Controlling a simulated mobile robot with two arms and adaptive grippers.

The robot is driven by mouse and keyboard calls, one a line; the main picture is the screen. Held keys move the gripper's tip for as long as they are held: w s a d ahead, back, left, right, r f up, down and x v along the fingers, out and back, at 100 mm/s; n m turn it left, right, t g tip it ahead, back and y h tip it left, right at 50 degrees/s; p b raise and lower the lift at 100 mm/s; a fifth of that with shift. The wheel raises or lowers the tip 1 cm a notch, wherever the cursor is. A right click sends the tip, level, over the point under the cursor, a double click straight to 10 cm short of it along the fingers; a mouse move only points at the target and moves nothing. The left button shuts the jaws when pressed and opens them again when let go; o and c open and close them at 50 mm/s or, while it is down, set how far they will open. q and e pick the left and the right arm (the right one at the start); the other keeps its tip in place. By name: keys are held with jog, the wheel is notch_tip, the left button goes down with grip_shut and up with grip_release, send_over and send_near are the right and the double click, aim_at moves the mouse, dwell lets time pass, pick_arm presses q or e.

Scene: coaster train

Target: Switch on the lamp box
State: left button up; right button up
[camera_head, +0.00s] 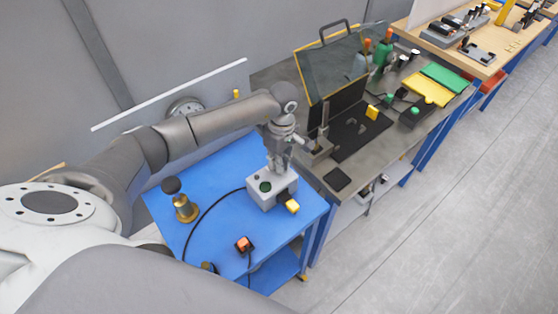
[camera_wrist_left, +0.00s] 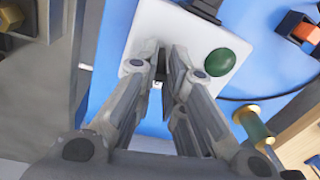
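The lamp box (camera_head: 262,200) is a pale box on the blue table, with a dark green dome (camera_head: 265,187) on its top. In the left wrist view the box (camera_wrist_left: 141,40) lies under my fingers, and its green dome (camera_wrist_left: 219,62) is right of them. My left gripper (camera_head: 279,172) points down at the box top, beside the dome; in the left wrist view its fingertips (camera_wrist_left: 168,66) are drawn close together. A small dark part shows by the fingertips, but the fingers hide most of it, and contact cannot be told. My right gripper is not in view.
A brass piece with a dark knob (camera_head: 183,206) stands left on the blue table (camera_head: 222,178). A black cable curves from the box. An orange-topped switch (camera_head: 244,245) sits near the front. A grey workbench (camera_head: 395,140) adjoins on the right.

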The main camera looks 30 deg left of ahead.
pick_arm(q)
grip_shut()
jog(key=shift+d, duration=0.1)
jog(key=y+b, duration=0.1)
jog(key=b, duration=0.1)
jog(key=d+t+y+b, duration=0.1)
jog(key=y, duration=0.1)
jog(key=t+y+b, duration=0.1)
jog(key=b, duration=0.1)
jog(key=shift+s+d+f+b, duration=0.1)
jog(key=shift+s+d+b, duration=0.15)
jog(key=shift+d+b, duration=0.1)
jog(key=shift+s+d+t+y+b, duration=0.15)
jog(key=shift+t+y+b, duration=0.05)
jog(key=shift+y+b, duration=0.45)
jog(key=shift+s+d+t+y+b, duration=0.1)
jog(key=shift+d+t+y+b, duration=0.1)
jog(key=shift+y+b, duration=0.4)
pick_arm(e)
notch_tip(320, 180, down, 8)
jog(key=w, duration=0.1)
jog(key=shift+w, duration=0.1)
pick_arm(q)
jog(key=o, duration=0.6)
grip_release()
jog(key=shift+c, duration=0.2)
jog(key=shift+o, duration=0.3)
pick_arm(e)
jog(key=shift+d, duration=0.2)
